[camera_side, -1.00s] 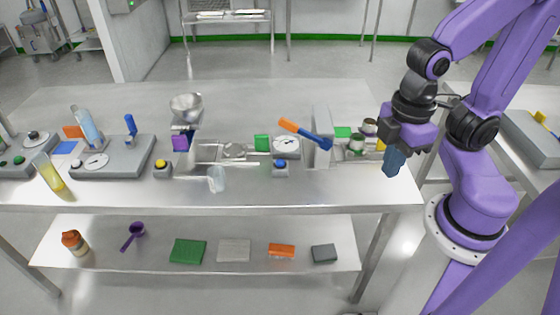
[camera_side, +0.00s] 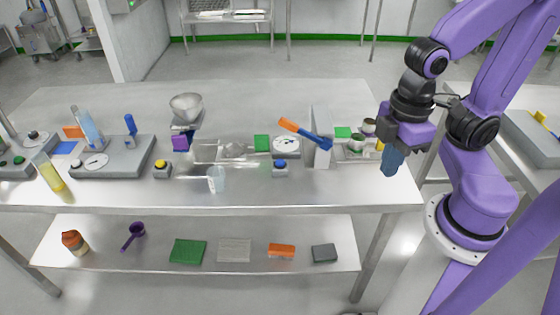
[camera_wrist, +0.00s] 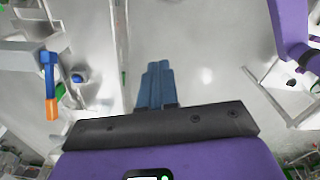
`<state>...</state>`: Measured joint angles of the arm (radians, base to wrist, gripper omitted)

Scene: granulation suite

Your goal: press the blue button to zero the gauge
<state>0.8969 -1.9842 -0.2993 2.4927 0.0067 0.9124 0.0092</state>
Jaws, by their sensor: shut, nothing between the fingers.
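The blue button (camera_side: 280,163) sits on a small grey box near the front edge of the steel table, just in front of a round white gauge (camera_side: 286,146). In the wrist view the blue button (camera_wrist: 78,78) shows small at the left. My gripper (camera_side: 392,162) is shut and empty, with its blue fingers pointing down near the table's right end, to the right of the button and apart from it. In the wrist view the shut fingers (camera_wrist: 155,84) are over bare grey surface.
The table's front strip (camera_side: 340,190) is clear.

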